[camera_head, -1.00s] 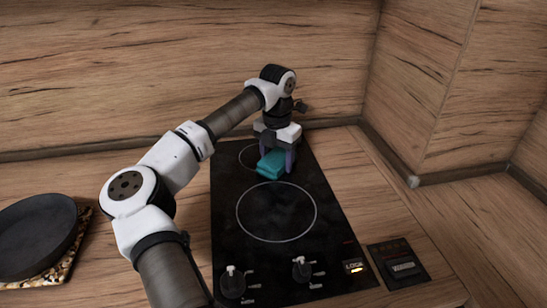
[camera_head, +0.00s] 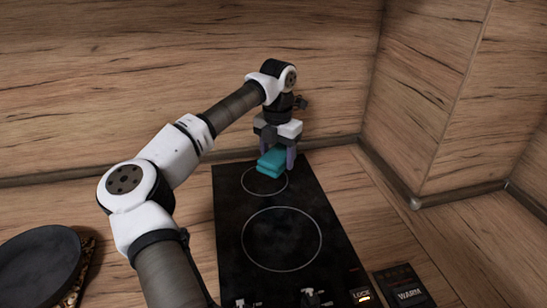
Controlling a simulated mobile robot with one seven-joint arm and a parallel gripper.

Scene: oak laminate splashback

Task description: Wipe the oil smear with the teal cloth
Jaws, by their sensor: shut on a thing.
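The teal cloth (camera_head: 270,162) is a folded pad at the back of the black cooktop (camera_head: 232,220), over the rear ring. My gripper (camera_head: 278,160) points down and is shut on the cloth, with a finger on either side of it. The cloth looks low, at or just above the glass; I cannot tell whether it touches. I cannot make out a distinct oil smear; the glass shows only faint cloudy patches around the front ring.
A dark pan (camera_head: 38,268) rests on a speckled board (camera_head: 86,262) at the left. Two knobs stand at the cooktop's front edge, near a lit LOCK label (camera_head: 361,295). A WARM panel (camera_head: 405,290) is at the right. Wooden walls close in behind and to the right.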

